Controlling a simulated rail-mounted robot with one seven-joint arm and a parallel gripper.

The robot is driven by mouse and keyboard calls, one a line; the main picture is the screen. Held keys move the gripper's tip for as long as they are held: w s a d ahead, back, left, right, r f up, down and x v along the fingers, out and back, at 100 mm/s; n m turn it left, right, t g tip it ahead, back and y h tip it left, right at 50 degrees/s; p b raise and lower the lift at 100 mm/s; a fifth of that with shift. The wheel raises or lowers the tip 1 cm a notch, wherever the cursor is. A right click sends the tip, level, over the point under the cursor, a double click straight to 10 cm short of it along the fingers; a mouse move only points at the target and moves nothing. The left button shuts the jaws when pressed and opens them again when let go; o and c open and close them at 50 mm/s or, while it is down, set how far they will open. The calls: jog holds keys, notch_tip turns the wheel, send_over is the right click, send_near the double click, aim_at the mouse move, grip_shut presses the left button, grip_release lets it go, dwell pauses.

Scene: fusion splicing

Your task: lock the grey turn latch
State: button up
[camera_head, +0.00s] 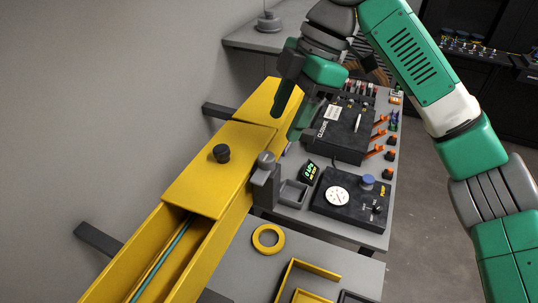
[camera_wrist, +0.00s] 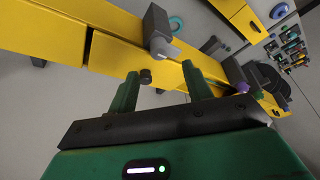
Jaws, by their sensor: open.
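The grey turn latch (camera_head: 265,168) sits on the right side of the yellow trough (camera_head: 200,182), a rounded grey head on a dark grey bracket. The latch also shows in the wrist view (camera_wrist: 160,42), above and beyond my fingers, with a pale grey lever. My gripper (camera_head: 294,110) is open and empty, above the trough's far part, beyond the latch and apart from it. In the wrist view, my gripper (camera_wrist: 162,88) has its two green fingers spread wide, with a small dark knob (camera_wrist: 146,77) seen between them.
A black knob (camera_head: 221,153) stands on the yellow cover. Right of the trough, a grey bench carries a black closure box (camera_head: 342,130), a pump unit with a gauge (camera_head: 350,197) and a small grey tray (camera_head: 292,193). A yellow ring (camera_head: 268,239) lies nearer.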

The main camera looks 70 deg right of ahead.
aim_at(267, 156)
jog(key=x, duration=0.7)
jog(key=shift+w+a+f+b, duration=0.1)
jog(key=shift+w+f+b, duration=0.2)
jog(key=shift+b, duration=0.1)
jog(key=c, duration=1)
